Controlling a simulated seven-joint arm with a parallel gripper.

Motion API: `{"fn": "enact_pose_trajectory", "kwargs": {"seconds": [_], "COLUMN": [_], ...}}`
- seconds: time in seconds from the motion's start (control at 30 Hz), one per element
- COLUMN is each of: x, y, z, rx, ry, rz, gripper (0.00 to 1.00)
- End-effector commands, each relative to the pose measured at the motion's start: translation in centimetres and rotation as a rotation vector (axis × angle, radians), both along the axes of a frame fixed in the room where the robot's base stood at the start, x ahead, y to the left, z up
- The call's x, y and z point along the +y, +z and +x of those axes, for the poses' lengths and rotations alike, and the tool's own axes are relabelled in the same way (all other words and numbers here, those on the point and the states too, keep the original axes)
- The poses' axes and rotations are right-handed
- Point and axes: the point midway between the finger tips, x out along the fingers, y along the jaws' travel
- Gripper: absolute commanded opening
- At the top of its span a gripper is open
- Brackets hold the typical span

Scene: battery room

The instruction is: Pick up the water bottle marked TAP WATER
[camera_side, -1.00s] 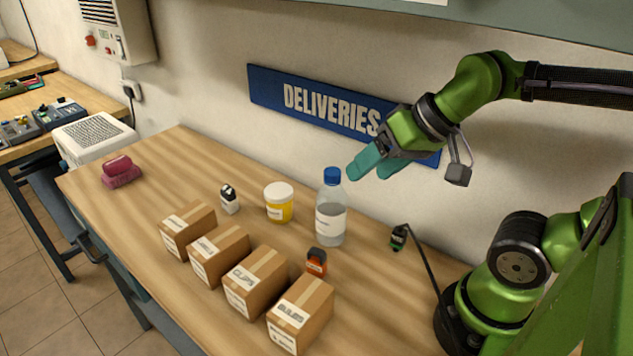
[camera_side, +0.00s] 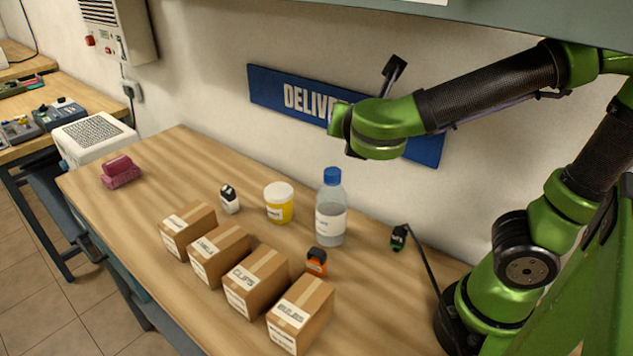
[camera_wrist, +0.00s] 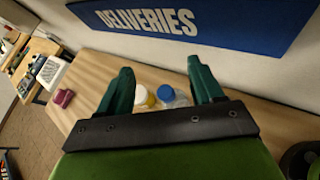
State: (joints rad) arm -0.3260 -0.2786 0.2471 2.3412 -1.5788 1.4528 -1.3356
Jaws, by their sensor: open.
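A clear bottle (camera_side: 331,208) with a blue cap stands upright on the wooden bench, about half full, with a white label too small to read. No other bottle like it shows on the bench. In the wrist view its blue cap (camera_wrist: 167,95) appears between the two teal fingers of my gripper (camera_wrist: 160,68), partly hidden by the gripper's base. The fingers are spread wide and hold nothing. In the side view my wrist is above the bottle and slightly right of it, clear of it; the fingers are hidden there.
A yellow tub (camera_side: 279,204) with a white lid stands just left of the bottle. An orange-and-black item (camera_side: 316,262) is in front. Several cardboard boxes (camera_side: 255,282) line the front edge. The wall with the DELIVERIES sign (camera_side: 290,98) is behind.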

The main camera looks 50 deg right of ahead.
Motion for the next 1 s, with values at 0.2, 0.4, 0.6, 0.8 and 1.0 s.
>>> {"fn": "enact_pose_trajectory", "kwargs": {"seconds": [0.2, 0.4, 0.6, 0.8, 1.0], "x": [2.3, 2.2, 2.1, 2.0, 0.9], "y": [0.0, -6.0, -10.6, -13.0, -13.6], "z": [2.0, 1.9, 1.8, 2.0, 3.1], "rx": [0.089, 0.090, 0.085, 0.077, 0.075], "ry": [0.194, 0.188, 0.187, 0.183, 0.181], "rz": [-0.283, -0.276, -0.273, -0.269, -0.267], "gripper": [0.66, 0.66, 0.66, 0.66, 0.66]}}
